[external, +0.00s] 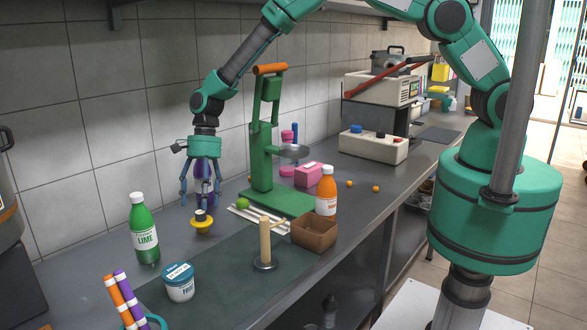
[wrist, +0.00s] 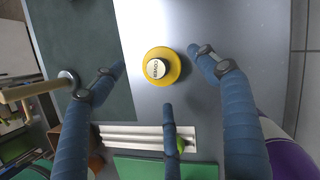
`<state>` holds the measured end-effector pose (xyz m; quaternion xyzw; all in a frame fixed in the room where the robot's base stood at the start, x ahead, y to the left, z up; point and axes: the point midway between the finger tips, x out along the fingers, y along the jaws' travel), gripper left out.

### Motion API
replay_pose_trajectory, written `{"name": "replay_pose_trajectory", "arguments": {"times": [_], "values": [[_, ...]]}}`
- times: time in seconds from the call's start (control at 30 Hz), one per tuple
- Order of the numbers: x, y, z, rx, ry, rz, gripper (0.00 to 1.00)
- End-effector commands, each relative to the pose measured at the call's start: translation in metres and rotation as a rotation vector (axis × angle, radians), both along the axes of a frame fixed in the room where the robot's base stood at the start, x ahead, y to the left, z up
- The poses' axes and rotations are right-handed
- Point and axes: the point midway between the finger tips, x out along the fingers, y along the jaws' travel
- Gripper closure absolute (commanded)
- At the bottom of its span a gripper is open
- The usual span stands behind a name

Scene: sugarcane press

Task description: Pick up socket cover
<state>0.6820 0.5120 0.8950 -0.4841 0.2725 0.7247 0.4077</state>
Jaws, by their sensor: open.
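The socket cover (external: 202,222) is a yellow disc with a raised round knob on top, lying on the grey counter left of the green press. In the wrist view the cover (wrist: 175,77) has a pale label on its knob that seems to read "COVER". My gripper (external: 201,202) hangs pointing down just above the cover. Its blue fingers (wrist: 160,70) are spread open and empty, around the cover as seen from the wrist, with no clear contact.
The green press (external: 262,165) stands right of my gripper. A green lime bottle (external: 144,230) and a white-and-blue jar (external: 179,284) stand nearer the camera on the left. A wooden post (external: 265,240), brown box (external: 315,232) and orange bottle (external: 326,190) stand to the right.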

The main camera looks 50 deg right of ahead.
Motion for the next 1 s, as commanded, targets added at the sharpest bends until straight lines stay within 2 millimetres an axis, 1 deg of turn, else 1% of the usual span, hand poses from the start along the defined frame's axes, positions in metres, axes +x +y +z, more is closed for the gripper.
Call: {"name": "replay_pose_trajectory", "arguments": {"times": [0.13,0.23,0.5,0.6,0.73,1.0], "values": [[-0.001,0.001,-0.002,0.000,0.001,0.000,0.26],[-0.002,0.003,-0.008,0.000,0.001,0.000,0.26],[-0.010,0.013,-0.036,-0.001,0.001,0.002,0.26],[-0.011,0.016,-0.044,-0.001,0.000,0.001,0.26],[-0.012,0.018,-0.048,0.000,0.000,0.000,0.26],[-0.012,0.018,-0.047,0.000,0.000,0.000,0.26]]}}
